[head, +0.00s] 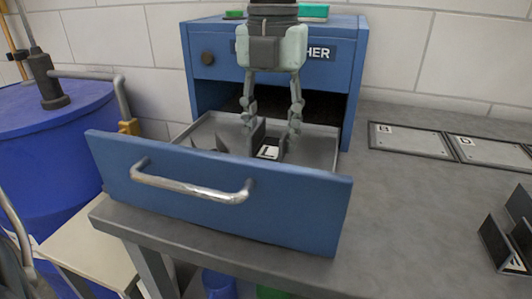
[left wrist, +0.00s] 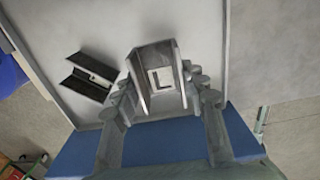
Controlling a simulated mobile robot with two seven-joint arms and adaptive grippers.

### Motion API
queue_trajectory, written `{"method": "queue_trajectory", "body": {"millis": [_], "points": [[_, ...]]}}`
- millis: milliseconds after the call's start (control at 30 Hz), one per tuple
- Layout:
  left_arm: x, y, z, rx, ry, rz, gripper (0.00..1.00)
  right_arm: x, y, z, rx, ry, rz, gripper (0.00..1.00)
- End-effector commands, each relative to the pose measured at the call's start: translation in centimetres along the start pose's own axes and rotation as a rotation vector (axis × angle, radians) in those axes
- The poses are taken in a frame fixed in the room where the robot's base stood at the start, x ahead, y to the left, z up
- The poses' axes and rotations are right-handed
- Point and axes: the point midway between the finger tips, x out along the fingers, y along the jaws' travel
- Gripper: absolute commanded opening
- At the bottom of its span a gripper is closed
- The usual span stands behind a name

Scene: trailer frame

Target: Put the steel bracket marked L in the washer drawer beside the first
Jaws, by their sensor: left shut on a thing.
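The steel bracket marked L (head: 268,150) is a grey channel with a white L label, and it is inside the open washer drawer (head: 322,150). My left gripper (head: 270,122) points down into the drawer and is shut on this bracket. In the left wrist view the gripper's fingers (left wrist: 160,98) flank the bracket (left wrist: 159,55). The first bracket (left wrist: 92,72), dark grey, lies tilted to the left of it on the drawer floor, with a clear gap between. I cannot tell whether the L bracket touches the floor. My right gripper is not in view.
The blue washer cabinet (head: 200,85) stands behind the drawer. The drawer front (head: 215,190) with its steel handle rises before the brackets. Another dark bracket (head: 510,240) stands on the bench at right. Marked plates (head: 410,141) lie at back right. A blue drum (head: 50,150) stands left.

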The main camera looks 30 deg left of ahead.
Motion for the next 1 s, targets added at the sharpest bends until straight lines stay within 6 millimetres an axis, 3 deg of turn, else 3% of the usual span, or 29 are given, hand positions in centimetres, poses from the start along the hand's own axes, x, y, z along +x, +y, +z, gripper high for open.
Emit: {"method": "queue_trajectory", "body": {"millis": [400,933,967,1000], "points": [[4.2,0.0,0.0,0.0,-0.001,-0.002,0.01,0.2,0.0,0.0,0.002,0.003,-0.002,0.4],[4.6,0.0,0.0,-0.001,-0.003,-0.002,0.01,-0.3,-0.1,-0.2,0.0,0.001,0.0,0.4],[4.5,0.0,0.0,-0.001,-0.002,-0.001,0.46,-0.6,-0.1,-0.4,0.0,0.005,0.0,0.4],[4.5,0.0,0.0,-0.001,-0.002,-0.001,0.51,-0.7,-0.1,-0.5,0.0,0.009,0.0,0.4]]}}
